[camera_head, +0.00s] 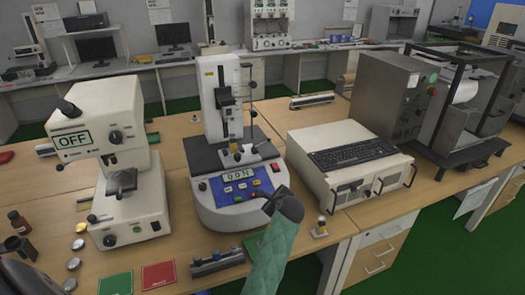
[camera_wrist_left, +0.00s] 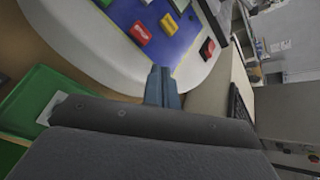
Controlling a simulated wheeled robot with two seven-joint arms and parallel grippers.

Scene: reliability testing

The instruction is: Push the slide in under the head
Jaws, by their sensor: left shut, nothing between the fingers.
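The test stand with a tall white column (camera_head: 212,100) stands in the middle of the bench, its display reading like "00N". Its dark head (camera_head: 227,97) hangs on the column. A grey metal slide (camera_head: 248,152) with a small upright part sits low on the base, right of the head's line; I cannot tell how far in it is. My left gripper (camera_head: 268,207) is shut and empty, in front of the blue button panel, near its right side. In the left wrist view its closed fingertips (camera_wrist_left: 163,82) point at the panel's edge (camera_wrist_left: 150,30). My right gripper is out of view.
A white instrument (camera_head: 105,150) showing "OFF" stands left. A beige box with a keyboard (camera_head: 350,152) stands right. Green (camera_head: 115,284) and red (camera_head: 159,276) cards and a metal block (camera_head: 217,262) lie at the front edge. Bare bench shows left of the stand.

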